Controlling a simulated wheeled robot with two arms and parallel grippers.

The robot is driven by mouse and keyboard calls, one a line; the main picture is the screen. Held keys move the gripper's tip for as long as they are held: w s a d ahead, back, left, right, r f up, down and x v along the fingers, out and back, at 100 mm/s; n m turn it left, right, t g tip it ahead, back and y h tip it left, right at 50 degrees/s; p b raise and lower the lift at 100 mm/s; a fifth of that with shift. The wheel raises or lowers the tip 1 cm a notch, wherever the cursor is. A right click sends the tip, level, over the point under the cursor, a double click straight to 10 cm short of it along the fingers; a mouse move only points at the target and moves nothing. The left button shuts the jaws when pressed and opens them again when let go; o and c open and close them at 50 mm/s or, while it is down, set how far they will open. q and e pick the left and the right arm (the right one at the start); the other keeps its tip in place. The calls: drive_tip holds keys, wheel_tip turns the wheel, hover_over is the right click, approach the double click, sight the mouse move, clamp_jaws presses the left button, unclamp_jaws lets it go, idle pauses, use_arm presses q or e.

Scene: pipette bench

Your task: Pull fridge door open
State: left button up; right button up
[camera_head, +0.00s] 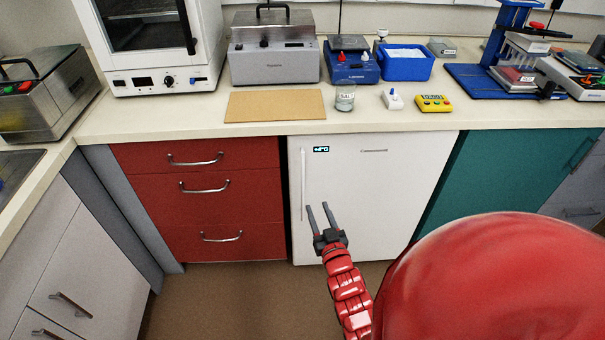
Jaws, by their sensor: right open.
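A white under-bench fridge (385,190) stands below the counter, with a small display at its upper left reading a temperature. Its door looks closed. A thin vertical handle (303,180) runs along the door's left edge. My right gripper (318,205) is open, its two grey fingers pointing up and away from me. In the picture the fingertips lie just right of the handle's lower end; nothing shows between them. I cannot tell how far they are from the door. My left gripper is not in view.
Red drawers (200,200) stand left of the fridge and a teal cabinet (495,175) right of it. The counter (200,122) above holds an oven, a water bath, a blue ice bucket (406,66) and a yellow timer (433,103). Bare floor (220,300) lies in front.

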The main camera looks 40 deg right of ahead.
sight(303, 171)
drive_tip(key=p+x, duration=0.1)
drive_tip(key=x, duration=1.6)
drive_tip(key=shift+w+d, duration=0.1)
clamp_jaws()
idle(0.9)
